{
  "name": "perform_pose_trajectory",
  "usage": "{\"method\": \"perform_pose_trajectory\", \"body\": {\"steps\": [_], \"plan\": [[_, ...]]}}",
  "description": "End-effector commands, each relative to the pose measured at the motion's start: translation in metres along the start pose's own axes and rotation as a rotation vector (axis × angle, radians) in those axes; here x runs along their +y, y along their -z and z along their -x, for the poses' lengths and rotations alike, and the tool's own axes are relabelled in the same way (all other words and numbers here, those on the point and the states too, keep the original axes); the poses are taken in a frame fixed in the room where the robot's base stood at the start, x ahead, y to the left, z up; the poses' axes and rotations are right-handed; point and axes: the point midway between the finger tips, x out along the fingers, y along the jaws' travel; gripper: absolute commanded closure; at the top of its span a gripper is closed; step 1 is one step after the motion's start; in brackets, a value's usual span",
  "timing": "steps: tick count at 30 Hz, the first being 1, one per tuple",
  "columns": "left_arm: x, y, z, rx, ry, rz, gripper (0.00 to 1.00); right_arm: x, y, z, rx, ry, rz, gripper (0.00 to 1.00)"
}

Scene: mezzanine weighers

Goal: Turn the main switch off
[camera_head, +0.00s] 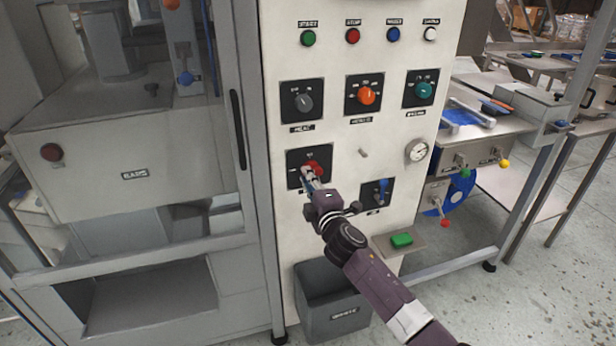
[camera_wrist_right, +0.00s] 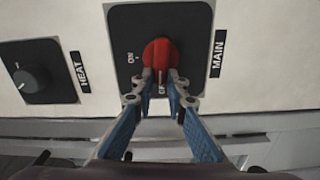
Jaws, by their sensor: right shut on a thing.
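The main switch is a red rotary knob (camera_head: 313,167) on a black square plate, low on the left of the cream control panel. In the right wrist view the red knob (camera_wrist_right: 160,56) sits on its black plate beside the label MAIN. Its white mark points to the partly hidden OFF label, with ON off to the side. My right gripper (camera_head: 308,176) reaches up from the lower right. Its two fingertips (camera_wrist_right: 160,85) are shut on the red knob, one at each side. My left gripper is not in view.
Close by are a grey HEAT knob (camera_head: 304,103), an orange knob (camera_head: 367,96), a teal knob (camera_head: 424,90), a blue-handled switch (camera_head: 381,192) and a gauge (camera_head: 417,151). A grey bin (camera_head: 331,300) stands below. A framed machine (camera_head: 120,170) stands left; floor is clear at right.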

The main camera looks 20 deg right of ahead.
Motion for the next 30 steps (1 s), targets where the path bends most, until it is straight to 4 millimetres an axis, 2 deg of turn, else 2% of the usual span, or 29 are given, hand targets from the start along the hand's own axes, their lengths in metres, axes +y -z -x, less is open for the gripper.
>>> {"method": "perform_pose_trajectory", "body": {"steps": [9, 23, 24, 28, 30], "plan": [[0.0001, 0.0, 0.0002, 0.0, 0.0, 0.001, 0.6, -0.0043, -0.0001, 0.0003, 0.0, 0.004, 0.094, 1.0], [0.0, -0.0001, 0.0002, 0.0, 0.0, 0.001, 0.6, -0.0048, -0.0002, 0.0004, 0.0, 0.004, 0.106, 1.0], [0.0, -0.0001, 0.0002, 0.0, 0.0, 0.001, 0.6, -0.0048, -0.0003, 0.0004, 0.0, 0.004, 0.106, 0.85], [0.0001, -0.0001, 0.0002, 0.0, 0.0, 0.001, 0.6, -0.0044, -0.0003, 0.0003, 0.0, 0.003, 0.105, 0.71], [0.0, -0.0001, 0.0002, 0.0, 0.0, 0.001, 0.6, -0.0039, -0.0002, 0.0003, 0.0, 0.003, 0.105, 0.7]]}}
